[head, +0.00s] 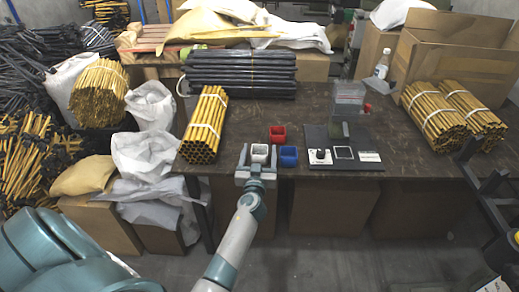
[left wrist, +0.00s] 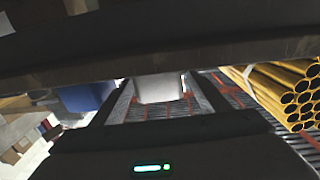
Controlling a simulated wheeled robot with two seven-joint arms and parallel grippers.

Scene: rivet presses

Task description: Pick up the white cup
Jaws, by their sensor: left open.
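The white cup (head: 260,152) stands near the front edge of the dark table (head: 330,108). My left gripper (head: 258,155) is open, with one finger on each side of the white cup. In the left wrist view the white cup (left wrist: 158,87) shows between the two fingers of the gripper (left wrist: 158,100), partly hidden by a dark band across the picture. I cannot tell whether the fingers touch it. My right gripper is not in view.
A blue bin (head: 288,157) stands close to the right of the cup, and a red bin (head: 278,134) behind it. A bundle of yellow tubes (head: 204,125) lies to the left. A press (head: 346,105) on a dark base stands further right.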

